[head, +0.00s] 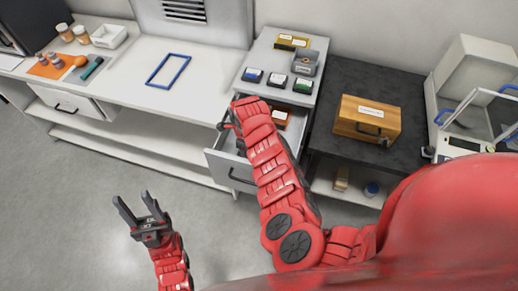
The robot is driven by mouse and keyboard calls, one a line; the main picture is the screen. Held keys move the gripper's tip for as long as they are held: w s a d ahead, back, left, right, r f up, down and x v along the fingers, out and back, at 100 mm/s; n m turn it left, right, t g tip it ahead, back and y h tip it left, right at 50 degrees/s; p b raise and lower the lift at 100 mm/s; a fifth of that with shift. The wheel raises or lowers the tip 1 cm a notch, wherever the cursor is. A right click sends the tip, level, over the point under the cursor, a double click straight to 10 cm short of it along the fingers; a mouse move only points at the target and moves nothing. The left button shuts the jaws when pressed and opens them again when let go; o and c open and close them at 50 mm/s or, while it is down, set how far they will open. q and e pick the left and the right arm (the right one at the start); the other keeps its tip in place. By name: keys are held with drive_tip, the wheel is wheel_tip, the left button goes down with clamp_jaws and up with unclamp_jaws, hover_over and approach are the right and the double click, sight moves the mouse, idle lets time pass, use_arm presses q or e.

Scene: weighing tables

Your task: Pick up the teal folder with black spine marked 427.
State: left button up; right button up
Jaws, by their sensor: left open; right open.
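I cannot make out a teal folder with a black spine marked 427 in the head view. The pulled-out drawer (232,168) holds a brown-orange item with a white label (279,118); my arm hides part of the inside. My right gripper (228,122) is at the drawer's left side, largely hidden by its own red wrist, with its jaws open. My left gripper (137,208) is open and empty over the floor, in front of the left counter.
Small blue, green and black labelled items (277,79) stand on the cabinet top above the drawer. A wooden box (367,119) sits on the dark table. A blue frame (168,70) lies on the left counter, near an orange mat (50,68). The floor at left is free.

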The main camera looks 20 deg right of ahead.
drive_tip(key=shift+w+f, duration=0.1)
drive_tip(key=shift+f, duration=0.2)
drive_tip(key=shift+c, duration=0.3)
clamp_jaws()
drive_tip(key=shift+r, duration=0.15)
